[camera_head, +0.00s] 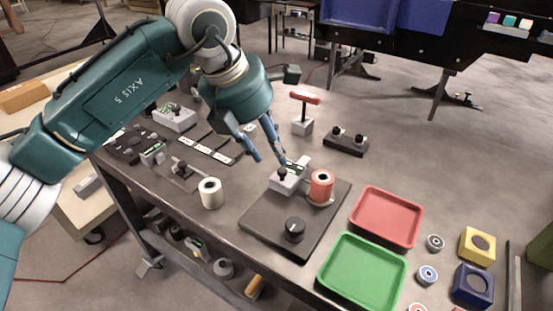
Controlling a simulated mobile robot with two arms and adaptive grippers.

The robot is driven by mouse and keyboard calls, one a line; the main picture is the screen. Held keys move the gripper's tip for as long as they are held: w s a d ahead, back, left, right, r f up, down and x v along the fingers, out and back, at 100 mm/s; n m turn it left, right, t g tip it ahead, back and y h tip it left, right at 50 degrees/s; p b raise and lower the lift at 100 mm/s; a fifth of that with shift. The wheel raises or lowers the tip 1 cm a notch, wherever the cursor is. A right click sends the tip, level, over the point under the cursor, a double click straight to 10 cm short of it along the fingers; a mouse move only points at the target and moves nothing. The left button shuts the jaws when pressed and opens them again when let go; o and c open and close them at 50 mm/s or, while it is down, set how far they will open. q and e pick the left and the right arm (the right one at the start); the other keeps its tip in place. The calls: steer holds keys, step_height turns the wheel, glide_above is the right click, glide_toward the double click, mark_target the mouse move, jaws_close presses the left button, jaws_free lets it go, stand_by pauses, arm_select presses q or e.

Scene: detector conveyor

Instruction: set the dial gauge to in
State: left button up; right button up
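A dark base plate (265,222) lies on the workbench. Near its front edge is a round black dial knob (295,229) with a pale mark on top, which may be the dial gauge; I cannot read its setting. Behind it on the plate, a small grey block (287,179) has a black knob on top, and a red cylinder (321,186) stands on a light round base to its right. My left gripper (270,162) points down just above and behind the grey block. Its two blue-grey fingers are apart, with nothing visible between them. My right gripper is not in view.
A red tray (387,216) and a green tray (362,272), both empty, lie right of the plate. A cream roll (211,193) stands to its left. A red T-handle (305,99) rises behind. Yellow (477,246) and blue blocks (473,286) stand at the right.

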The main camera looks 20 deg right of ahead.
arm_select(q)
steer(key=shift+v, duration=2.25)
